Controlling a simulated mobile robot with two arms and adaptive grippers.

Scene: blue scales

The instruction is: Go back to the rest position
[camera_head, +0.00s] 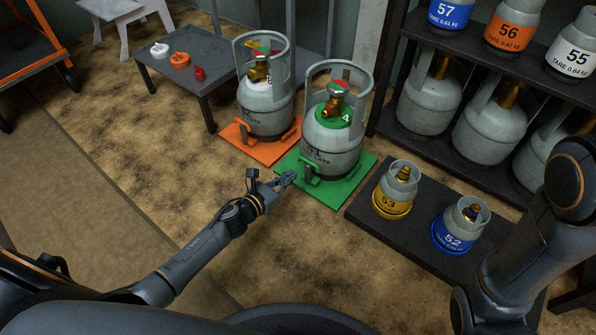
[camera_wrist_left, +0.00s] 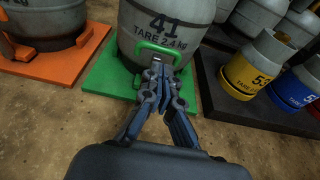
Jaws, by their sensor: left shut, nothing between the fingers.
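My left gripper (camera_head: 286,178) is shut and empty, in front of the green scale (camera_head: 345,190). In the left wrist view the gripper (camera_wrist_left: 162,72) points at the green handle (camera_wrist_left: 156,50) at the base of a grey gas cylinder marked 41. That cylinder (camera_head: 335,145) stands upright on the green scale. I cannot tell whether the fingertips touch the handle. My right arm (camera_head: 545,235) comes in at the right edge; its gripper is not in view.
Another cylinder (camera_head: 265,105) stands on an orange scale (camera_head: 262,148). Small cylinders 53 (camera_head: 393,192) and 52 (camera_head: 460,225) stand on a low dark platform (camera_head: 415,235). A shelf (camera_head: 430,148) holds several cylinders. A small table (camera_head: 205,75) stands behind.

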